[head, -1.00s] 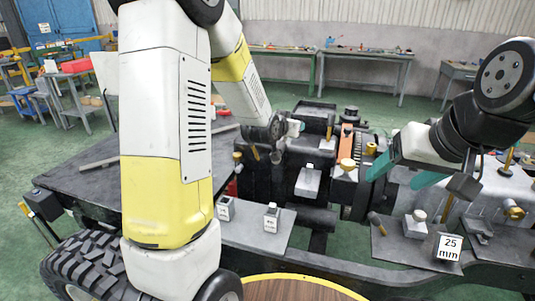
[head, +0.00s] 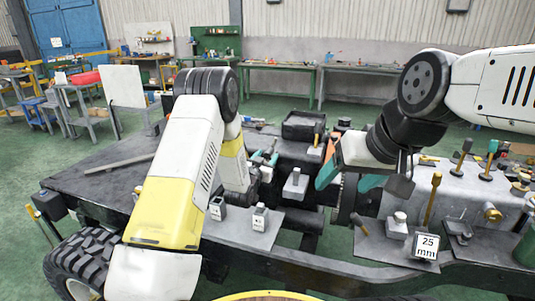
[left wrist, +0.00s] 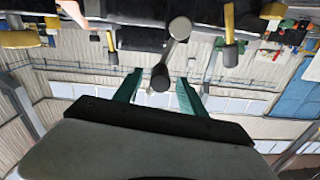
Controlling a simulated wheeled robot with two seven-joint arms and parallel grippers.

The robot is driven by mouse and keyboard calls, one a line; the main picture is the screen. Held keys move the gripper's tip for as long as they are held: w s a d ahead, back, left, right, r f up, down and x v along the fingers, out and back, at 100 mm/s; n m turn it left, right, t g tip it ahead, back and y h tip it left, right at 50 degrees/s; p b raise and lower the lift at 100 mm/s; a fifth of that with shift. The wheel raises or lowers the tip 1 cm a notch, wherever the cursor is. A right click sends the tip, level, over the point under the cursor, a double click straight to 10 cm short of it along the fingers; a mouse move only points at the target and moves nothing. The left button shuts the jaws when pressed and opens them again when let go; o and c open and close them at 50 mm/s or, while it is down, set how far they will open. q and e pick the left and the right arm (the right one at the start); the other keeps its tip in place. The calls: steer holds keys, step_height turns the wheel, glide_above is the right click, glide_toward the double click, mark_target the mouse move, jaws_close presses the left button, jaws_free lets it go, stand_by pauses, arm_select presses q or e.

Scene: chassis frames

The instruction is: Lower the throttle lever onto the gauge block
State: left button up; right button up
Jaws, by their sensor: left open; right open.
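My left gripper (head: 266,157) is open over the middle of the chassis, partly hidden by its own arm. In the left wrist view its teal fingers (left wrist: 159,78) are apart, with a grey lever with rounded ends (left wrist: 169,52) showing between them; I cannot tell whether this is the throttle lever, and no contact is clear. Two small labelled blocks, one at left (head: 217,208) and one at right (head: 260,217), stand on a grey plate; their print is too small to read. My right gripper (head: 348,181) is open and empty, above the chassis right of centre.
A pale knobbed block (head: 397,225) stands on a dark plate beside a "25 mm" sign (head: 427,246) and a tall brass-coloured rod (head: 432,200). Another knobbed block (head: 295,185) sits mid-chassis. Several upright handles crowd the right side. The flat deck (head: 110,185) at left is mostly clear.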

arm_select(q)
steer(key=shift+x, duration=1.25)
jaws_close()
stand_by(0.5)
